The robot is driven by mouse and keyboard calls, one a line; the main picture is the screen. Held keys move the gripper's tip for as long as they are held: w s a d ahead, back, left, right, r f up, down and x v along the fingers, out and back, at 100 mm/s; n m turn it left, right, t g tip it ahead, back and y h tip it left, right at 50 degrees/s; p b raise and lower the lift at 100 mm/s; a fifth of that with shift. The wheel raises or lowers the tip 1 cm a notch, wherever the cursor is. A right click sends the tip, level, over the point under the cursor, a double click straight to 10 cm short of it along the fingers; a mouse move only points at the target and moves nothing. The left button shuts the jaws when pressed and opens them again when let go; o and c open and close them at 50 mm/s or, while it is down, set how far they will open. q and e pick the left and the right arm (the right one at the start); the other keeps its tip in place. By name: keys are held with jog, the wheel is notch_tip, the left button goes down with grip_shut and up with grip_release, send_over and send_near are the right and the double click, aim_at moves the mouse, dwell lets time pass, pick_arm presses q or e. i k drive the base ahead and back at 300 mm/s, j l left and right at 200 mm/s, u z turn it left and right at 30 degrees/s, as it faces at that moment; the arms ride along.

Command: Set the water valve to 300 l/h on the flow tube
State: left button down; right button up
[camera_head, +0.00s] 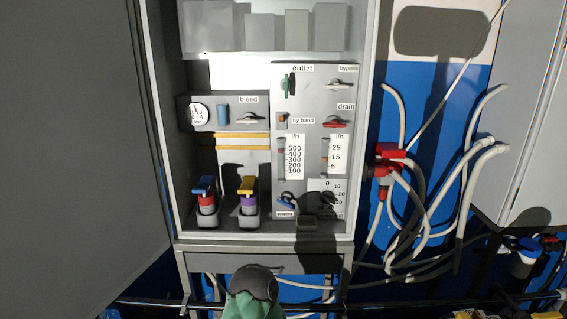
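The panel (312,108) stands inside an open grey cabinet. Its left flow tube (282,158) has a white l/h scale (294,157) marked from 100 to 500. The float in this tube is too small to read. A valve with a blue handle (287,200) sits below the tube, above a small label too blurred to read surely; it looks like the water valve. Its handle is tilted. A second tube (325,157) with a lower l/h scale (336,156) is to the right. Neither of my grippers can be made out in this view.
A green outlet handle (288,85) and a red drain handle (336,122) are higher on the panel. A dark-topped green object (256,293) is in front below. Pale hoses (430,225) hang right.

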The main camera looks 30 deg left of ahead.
aim_at(285, 201)
jog(key=i+j+u, duration=0.1)
jog(key=u, duration=1.1)
